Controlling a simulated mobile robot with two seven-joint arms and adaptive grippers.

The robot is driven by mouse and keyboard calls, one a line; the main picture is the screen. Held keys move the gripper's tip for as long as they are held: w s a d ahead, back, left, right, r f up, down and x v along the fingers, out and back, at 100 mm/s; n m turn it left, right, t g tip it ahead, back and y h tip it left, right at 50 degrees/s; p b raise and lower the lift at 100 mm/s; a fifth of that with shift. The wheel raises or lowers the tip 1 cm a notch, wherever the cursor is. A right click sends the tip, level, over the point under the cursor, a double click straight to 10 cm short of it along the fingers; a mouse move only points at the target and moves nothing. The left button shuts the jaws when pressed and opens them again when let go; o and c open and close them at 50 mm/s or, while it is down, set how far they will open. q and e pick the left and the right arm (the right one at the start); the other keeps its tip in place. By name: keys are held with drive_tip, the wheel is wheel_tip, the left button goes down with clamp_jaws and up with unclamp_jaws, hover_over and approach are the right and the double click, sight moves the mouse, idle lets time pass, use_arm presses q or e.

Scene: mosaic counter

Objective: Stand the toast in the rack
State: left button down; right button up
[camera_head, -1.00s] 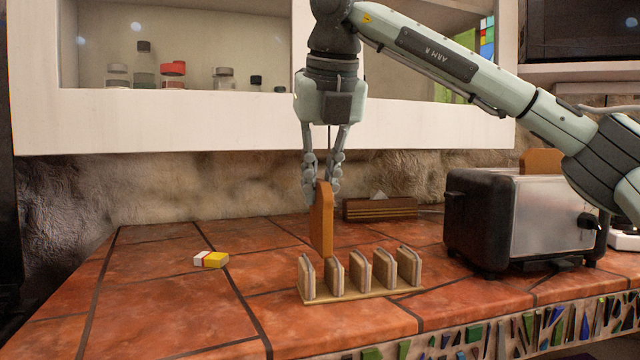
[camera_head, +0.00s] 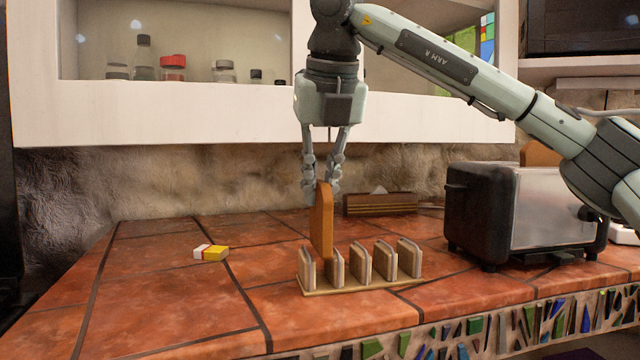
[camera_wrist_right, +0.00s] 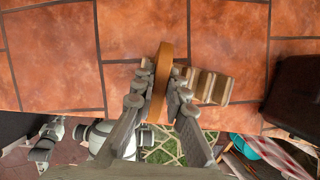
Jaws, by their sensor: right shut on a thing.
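My right gripper (camera_head: 322,190) points down and is shut on the upper part of a brown slice of toast (camera_head: 321,222), which is upright and edge-on. In the right wrist view the toast (camera_wrist_right: 160,85) stands between the fingers. The wooden rack (camera_head: 346,289) is on the counter below, with several upright dividers. The toast's lower end is at the rack's left end, around divider-top height, lined up between the two leftmost dividers. I cannot tell whether it is inside that slot. In the wrist view the rack (camera_wrist_right: 211,86) lies just right of the toast. My left gripper seems to show at lower left (camera_wrist_right: 45,142), too small to read.
A black and steel toaster (camera_head: 530,215) stands right of the rack, with another toast slice (camera_head: 541,154) in its top. A small yellow and white block (camera_head: 211,253) lies left. A brown wooden box (camera_head: 381,205) stands behind. A cabinet shelf with jars overhangs the back.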

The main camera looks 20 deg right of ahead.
sight(320, 206)
drive_tip(key=shift+f+b, duration=1.05)
drive_tip(key=shift+f, duration=0.45)
drive_tip(key=shift+f, duration=0.1)
drive_tip(key=o, duration=0.5)
drive_tip(key=shift+o, duration=0.5)
drive_tip(key=o, duration=0.5)
drive_tip(key=v, duration=1.2)
